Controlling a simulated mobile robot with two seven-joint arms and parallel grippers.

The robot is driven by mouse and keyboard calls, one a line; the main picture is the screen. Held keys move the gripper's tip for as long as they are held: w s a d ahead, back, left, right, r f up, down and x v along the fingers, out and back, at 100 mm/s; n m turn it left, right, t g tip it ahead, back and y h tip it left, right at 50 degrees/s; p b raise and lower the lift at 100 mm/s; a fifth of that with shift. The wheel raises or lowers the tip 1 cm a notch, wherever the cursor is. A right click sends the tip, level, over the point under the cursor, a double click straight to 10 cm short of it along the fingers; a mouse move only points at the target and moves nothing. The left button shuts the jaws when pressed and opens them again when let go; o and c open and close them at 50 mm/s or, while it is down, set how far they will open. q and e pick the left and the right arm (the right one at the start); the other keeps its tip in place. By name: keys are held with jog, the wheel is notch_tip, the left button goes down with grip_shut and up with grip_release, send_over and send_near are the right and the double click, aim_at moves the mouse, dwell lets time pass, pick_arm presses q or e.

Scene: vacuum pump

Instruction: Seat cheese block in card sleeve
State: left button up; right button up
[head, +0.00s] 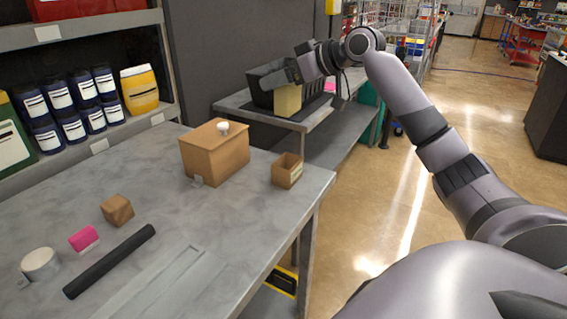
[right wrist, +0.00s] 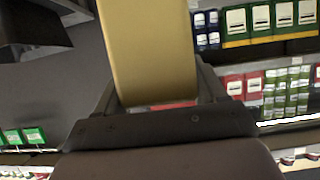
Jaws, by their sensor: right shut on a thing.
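The yellow cheese block (head: 288,101) is in the jaws of my right gripper (head: 290,74), over the side table at the back. My right gripper is shut on its upper part; whether its base touches the table cannot be told. In the right wrist view the block (right wrist: 150,55) sits between the two fingers. A small open-topped brown card box (head: 287,171), which looks like the card sleeve, stands upright near the right edge of the front table, well apart from the block. My left gripper is not in view.
The front table (head: 150,185) holds a large brown box (head: 215,158), a small brown cube (head: 117,210), a pink-and-white block (head: 84,239), a black rod (head: 110,262) and a white round item (head: 40,263).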

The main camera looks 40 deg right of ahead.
notch_tip(320, 180, down, 18)
jog(key=shift+f+b, duration=0.1)
jog(key=shift+b, duration=0.2)
dwell(0.3)
jog(key=o, duration=0.9)
jog(key=shift+f, duration=0.2)
jog(key=shift+c, duration=0.2)
jog(key=o, duration=0.4)
jog(key=shift+r, duration=0.2)
jog(key=b+v, duration=0.1)
jog(key=v, duration=1.1)
